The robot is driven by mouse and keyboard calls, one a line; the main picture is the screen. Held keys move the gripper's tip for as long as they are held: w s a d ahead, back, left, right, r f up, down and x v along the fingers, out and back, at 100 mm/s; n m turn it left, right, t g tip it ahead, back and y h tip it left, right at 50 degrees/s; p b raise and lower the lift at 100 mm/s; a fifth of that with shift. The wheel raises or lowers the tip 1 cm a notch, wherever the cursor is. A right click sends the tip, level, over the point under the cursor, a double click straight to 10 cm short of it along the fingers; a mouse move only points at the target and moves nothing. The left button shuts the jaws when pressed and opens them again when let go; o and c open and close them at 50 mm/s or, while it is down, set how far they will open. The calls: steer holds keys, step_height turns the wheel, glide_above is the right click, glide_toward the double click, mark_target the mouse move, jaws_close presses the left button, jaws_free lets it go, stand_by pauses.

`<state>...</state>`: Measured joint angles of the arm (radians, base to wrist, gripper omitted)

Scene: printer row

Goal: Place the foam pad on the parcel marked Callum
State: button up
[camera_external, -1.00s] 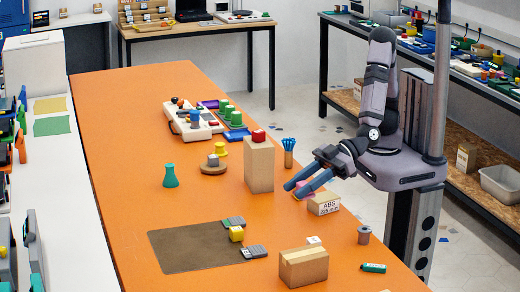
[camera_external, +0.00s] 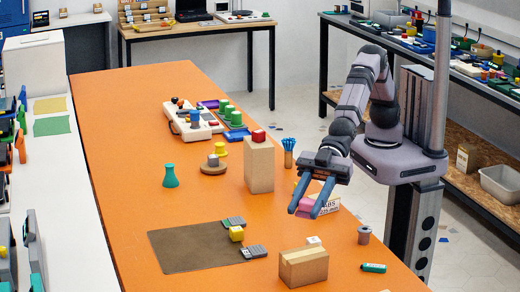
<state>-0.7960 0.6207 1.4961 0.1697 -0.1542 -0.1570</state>
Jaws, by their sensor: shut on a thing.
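My gripper (camera_external: 304,211) is shut on a pink pad (camera_external: 305,204), which I take to be the foam pad. It is between the two blue fingers, in front of the box with black "ABS" lettering (camera_external: 327,204), which is partly hidden. I cannot tell how high the pad is above the orange table. A low brown parcel (camera_external: 303,268) stands nearer the front, to the lower side of my gripper. No name Callum is readable on any box.
A small white cube (camera_external: 313,241) is behind the low parcel. A blue-topped holder (camera_external: 289,153) stands behind my gripper.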

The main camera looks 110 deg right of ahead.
mark_target(302, 256)
steer(key=shift+w+a+r, duration=0.15)
steer(key=shift+w+a, duration=0.15)
steer(key=shift+w, duration=0.1)
steer(key=shift+f+p, duration=0.95)
steer(key=shift+f, duration=4)
steer(key=shift+f, duration=0.2)
steer(key=o, duration=1)
steer(key=shift+r, duration=0.1)
